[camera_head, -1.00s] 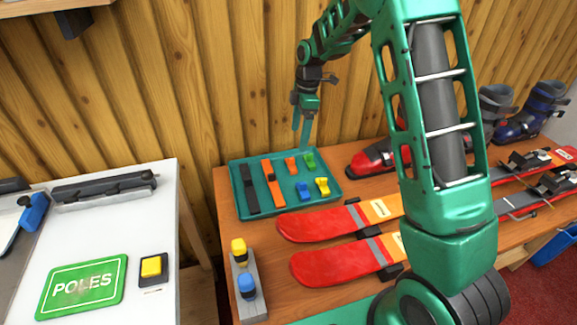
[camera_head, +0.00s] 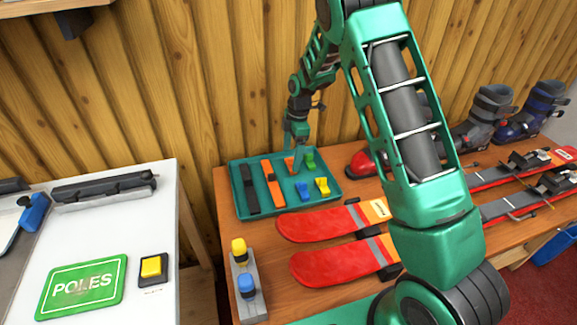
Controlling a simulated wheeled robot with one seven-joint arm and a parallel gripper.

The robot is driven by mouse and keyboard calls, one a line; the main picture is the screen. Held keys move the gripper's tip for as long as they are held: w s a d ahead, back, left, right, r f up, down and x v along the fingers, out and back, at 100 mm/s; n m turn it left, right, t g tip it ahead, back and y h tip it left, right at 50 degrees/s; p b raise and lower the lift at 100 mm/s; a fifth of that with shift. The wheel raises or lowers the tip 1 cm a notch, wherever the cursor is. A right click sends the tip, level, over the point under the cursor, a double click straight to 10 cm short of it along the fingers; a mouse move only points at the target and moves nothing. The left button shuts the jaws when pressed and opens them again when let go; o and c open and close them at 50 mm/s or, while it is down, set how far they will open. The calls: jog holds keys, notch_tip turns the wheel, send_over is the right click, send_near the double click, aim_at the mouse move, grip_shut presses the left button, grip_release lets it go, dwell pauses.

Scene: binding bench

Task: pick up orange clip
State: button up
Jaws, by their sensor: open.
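The orange clip (camera_head: 290,165) lies in the teal tray (camera_head: 239,206), near its back edge, partly hidden by my gripper. My gripper (camera_head: 298,160) is open, with its fingers reaching down into the tray at the orange clip. I cannot tell whether the fingers touch it. A green clip (camera_head: 310,160) lies close to the right of the fingers. A blue clip (camera_head: 304,191) and a yellow clip (camera_head: 322,186) lie nearer the front of the tray.
A black strap (camera_head: 249,188) and an orange strap (camera_head: 273,183) lie in the tray's left part. Red skis (camera_head: 320,222) lie just in front of the tray. A red boot (camera_head: 360,165) stands right of it. The wooden wall is close behind.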

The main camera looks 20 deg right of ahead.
aim_at(291, 163)
notch_tip(291, 163, down, 2)
jog(key=shift+a+f, duration=0.15)
jog(key=shift+f, duration=0.05)
jog(key=shift+c, duration=0.6)
jog(key=c, duration=1)
jog(key=shift+r, duration=0.1)
